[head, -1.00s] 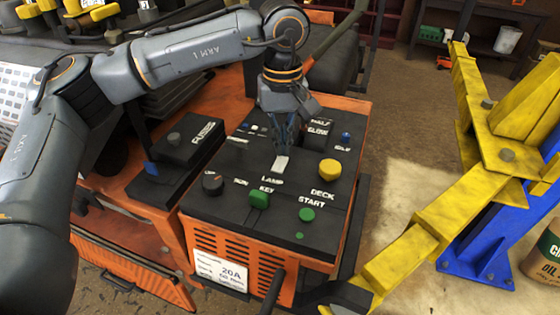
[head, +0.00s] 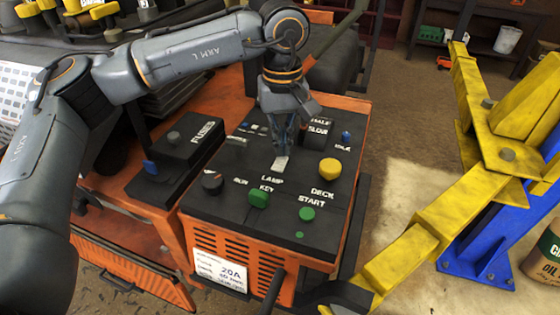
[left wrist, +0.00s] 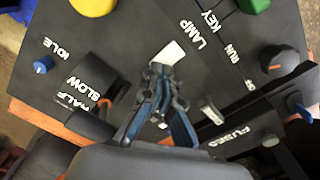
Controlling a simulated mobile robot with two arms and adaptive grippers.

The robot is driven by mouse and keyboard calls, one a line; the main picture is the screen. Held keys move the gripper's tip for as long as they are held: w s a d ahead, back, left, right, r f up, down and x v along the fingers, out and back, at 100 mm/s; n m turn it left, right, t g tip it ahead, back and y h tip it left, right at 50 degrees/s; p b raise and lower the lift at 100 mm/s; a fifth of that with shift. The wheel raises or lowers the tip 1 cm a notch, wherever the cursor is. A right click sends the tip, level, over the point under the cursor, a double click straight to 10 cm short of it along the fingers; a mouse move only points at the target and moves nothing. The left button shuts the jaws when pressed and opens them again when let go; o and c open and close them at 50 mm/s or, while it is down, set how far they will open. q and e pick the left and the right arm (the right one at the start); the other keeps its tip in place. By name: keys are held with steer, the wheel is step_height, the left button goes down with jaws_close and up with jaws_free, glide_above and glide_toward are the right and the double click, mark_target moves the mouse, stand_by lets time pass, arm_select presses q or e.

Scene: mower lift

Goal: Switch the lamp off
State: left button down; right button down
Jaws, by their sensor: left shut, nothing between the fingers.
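The lamp switch is a small white rocker (head: 281,163) on the black control panel (head: 240,219), beside the printed LAMP label. It also shows in the left wrist view (left wrist: 172,53), just beyond my fingertips. My left gripper (head: 281,147) is shut and empty, pointing down at the panel right behind the switch. In the left wrist view its closed fingers (left wrist: 157,82) end close to the switch's edge. I cannot tell whether they touch it or which way the rocker is set. My right gripper is not in view.
Near the switch are a yellow knob (head: 330,169), a green key button (head: 259,198), a green start button (head: 307,214), a dark rotary knob (head: 212,182) and a blue idle knob (head: 346,137). A black fuse box (head: 180,150) stands left. A yellow lift arm (head: 410,250) is at right.

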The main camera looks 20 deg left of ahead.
mark_target(282, 158)
arm_select(q)
steer(key=shift+f+b, duration=0.6)
steer(key=shift+f, duration=0.25)
stand_by(0.3)
steer(key=shift+r+p, duration=2.15)
steer(key=shift+r, duration=1.4)
